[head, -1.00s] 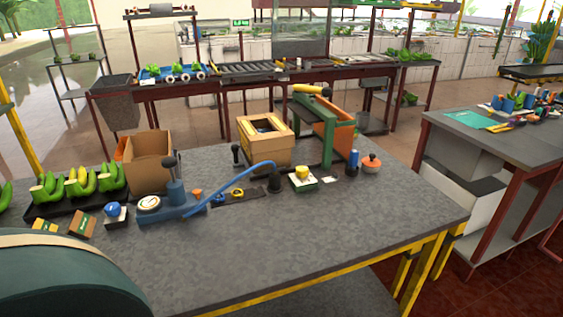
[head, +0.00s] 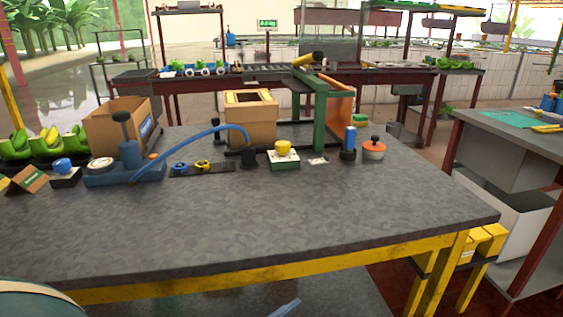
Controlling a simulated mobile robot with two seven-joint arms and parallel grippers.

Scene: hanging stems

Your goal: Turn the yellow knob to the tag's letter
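A yellow knob (head: 283,148) sits on top of a small white and green box (head: 284,160) near the middle of the grey table. A small pale tag (head: 317,161) lies flat on the table just right of the box; any letter on it is too small to read. The knob's pointing direction and any marks around it are also too small to tell. Neither of my grippers shows in the head view.
On the grey table (head: 280,215), a blue pump (head: 130,150) with a hose stands left and a green frame (head: 320,115) behind. A blue-topped cylinder (head: 349,140) and an orange round pot (head: 374,150) stand right of the tag. The table's front half is clear.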

